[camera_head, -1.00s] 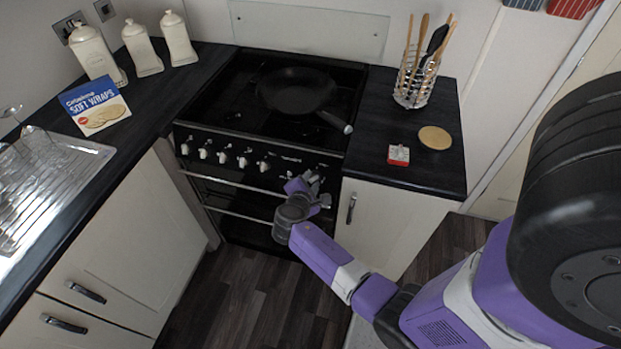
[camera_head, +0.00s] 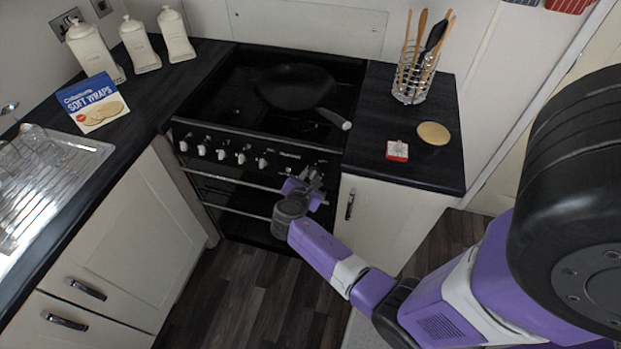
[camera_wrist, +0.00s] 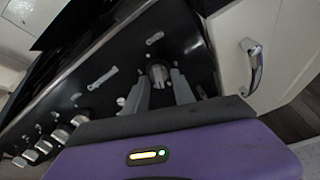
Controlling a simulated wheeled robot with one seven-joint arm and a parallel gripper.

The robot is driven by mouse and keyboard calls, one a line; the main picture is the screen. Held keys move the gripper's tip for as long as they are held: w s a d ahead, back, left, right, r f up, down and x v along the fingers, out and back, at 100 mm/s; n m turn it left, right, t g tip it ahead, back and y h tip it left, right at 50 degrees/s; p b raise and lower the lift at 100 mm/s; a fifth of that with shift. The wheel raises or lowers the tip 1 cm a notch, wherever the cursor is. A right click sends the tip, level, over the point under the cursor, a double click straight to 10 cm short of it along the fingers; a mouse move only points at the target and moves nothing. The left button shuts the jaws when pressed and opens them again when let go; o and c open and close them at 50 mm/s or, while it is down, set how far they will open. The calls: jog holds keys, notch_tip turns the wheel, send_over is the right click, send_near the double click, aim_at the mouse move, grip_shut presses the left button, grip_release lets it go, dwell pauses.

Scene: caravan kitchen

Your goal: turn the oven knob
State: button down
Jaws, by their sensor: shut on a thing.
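The black oven (camera_head: 262,185) has a front panel with a row of silver knobs (camera_head: 220,154) on its left part. My gripper (camera_head: 312,180) is at the right end of this panel in the head view. Several other knobs (camera_wrist: 36,151) stand free farther left along the panel. In the head view, my gripper hides the held knob.
A black pan (camera_head: 295,88) sits on the hob, its handle pointing to the front right. The right worktop holds a utensil rack (camera_head: 412,82), a round tan disc (camera_head: 433,133) and a small red-and-white box (camera_head: 397,151). A cupboard handle (camera_wrist: 252,66) is right of the oven.

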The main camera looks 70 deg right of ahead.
jog(key=shift+f, duration=0.1)
jog(key=c, duration=1.1)
grip_release()
jog(key=shift+o, duration=0.2)
jog(key=v, duration=0.8)
jog(key=shift+b, duration=0.4)
jog(key=shift+d, duration=0.1)
